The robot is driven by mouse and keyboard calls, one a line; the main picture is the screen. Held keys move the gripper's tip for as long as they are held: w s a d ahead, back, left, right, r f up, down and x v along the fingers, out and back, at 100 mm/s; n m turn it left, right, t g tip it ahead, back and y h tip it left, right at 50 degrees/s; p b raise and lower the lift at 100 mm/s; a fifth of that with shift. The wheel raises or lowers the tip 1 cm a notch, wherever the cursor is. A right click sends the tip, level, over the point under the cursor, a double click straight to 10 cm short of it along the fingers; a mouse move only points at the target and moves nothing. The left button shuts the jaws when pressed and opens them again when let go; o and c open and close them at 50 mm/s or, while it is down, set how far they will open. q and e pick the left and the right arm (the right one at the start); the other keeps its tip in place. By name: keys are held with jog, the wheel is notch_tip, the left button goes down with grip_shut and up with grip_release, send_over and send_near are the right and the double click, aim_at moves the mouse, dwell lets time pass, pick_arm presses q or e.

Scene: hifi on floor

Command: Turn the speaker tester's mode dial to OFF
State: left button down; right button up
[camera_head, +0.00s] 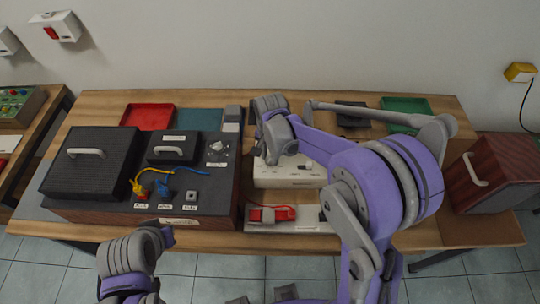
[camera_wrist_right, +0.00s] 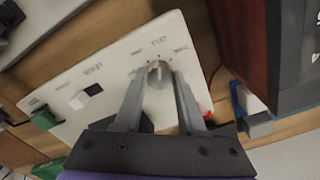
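The speaker tester (camera_head: 286,175) is a white box on the table, partly covered by my right arm in the head view. Its white panel (camera_wrist_right: 112,60) in the right wrist view carries a round grey dial (camera_wrist_right: 158,74) with small printed marks around it, too blurred to read. My right gripper (camera_wrist_right: 158,82) is open, with its two fingers apart on either side of the dial. I cannot tell whether either finger touches it. In the head view my right gripper's region (camera_head: 270,125) is at the tester's left end, with the fingertips hidden. My left arm is at the lower left; its fingers do not show.
A dark hi-fi unit (camera_head: 212,193) with plugs and cables stands just left of the tester. A red clip part (camera_head: 270,214) lies on a white piece in front. A black-and-white switch (camera_wrist_right: 86,96) sits on the panel. A wooden speaker (camera_head: 487,176) is at the right.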

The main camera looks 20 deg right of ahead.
grip_shut()
pick_arm(q)
jog(key=shift+f, duration=0.15)
pick_arm(e)
jog(key=n+b, duration=0.1)
jog(key=n, duration=0.1)
jog(key=shift+f+n, duration=0.1)
jog(key=shift+n, duration=0.3)
jog(key=n+b, duration=0.1)
jog(key=n, duration=0.3)
jog(key=shift+n+b, duration=0.3)
jog(key=shift+b, duration=0.05)
jog(key=n+b, duration=0.1)
jog(key=n, duration=0.4)
pick_arm(q)
notch_tip(320, 180, down, 6)
jog(key=s+b, duration=0.1)
jog(key=s, duration=0.1)
pick_arm(e)
jog(key=n, duration=0.5)
pick_arm(q)
jog(key=shift+s+f, duration=0.1)
jog(key=shift+f, duration=0.05)
pick_arm(e)
jog(key=shift+n, duration=0.4)
